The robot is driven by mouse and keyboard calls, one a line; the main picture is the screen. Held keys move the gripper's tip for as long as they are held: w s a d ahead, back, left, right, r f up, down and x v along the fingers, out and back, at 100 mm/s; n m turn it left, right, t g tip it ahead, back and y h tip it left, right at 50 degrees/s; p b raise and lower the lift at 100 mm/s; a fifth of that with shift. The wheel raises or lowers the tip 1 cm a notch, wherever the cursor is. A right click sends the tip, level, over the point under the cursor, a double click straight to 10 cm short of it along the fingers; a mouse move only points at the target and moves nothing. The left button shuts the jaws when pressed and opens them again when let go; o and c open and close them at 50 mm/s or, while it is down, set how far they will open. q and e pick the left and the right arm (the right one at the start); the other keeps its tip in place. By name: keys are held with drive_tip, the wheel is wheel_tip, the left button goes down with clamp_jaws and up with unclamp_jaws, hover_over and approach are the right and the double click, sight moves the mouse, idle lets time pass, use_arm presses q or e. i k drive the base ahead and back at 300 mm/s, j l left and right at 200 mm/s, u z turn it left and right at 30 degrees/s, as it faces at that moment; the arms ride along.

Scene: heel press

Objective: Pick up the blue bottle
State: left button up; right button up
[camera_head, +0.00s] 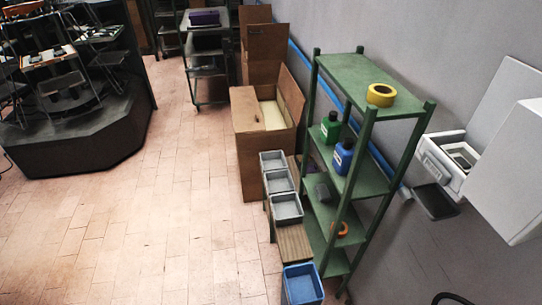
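The blue bottle (343,156) stands upright on the upper-middle shelf of a green shelving rack (376,187). It has a dark cap and a label on its front. A green bottle (330,127) with a dark cap stands close behind it on the same shelf. A rack post rises just to the right of the blue bottle. Neither of my grippers is in view.
A yellow tape roll (381,95) lies on the rack's top shelf. Grey bins (287,209) and a blue bin (302,284) line the rack's left side. A cardboard box (249,140) stands behind. A white unit (445,157) is at right. The tiled floor (170,220) is clear at left.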

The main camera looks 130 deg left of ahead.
sight(344, 151)
drive_tip(key=l+u, duration=0.1)
drive_tip(key=u, duration=0.8)
drive_tip(key=k+l+u, duration=0.1)
drive_tip(key=u, duration=0.85)
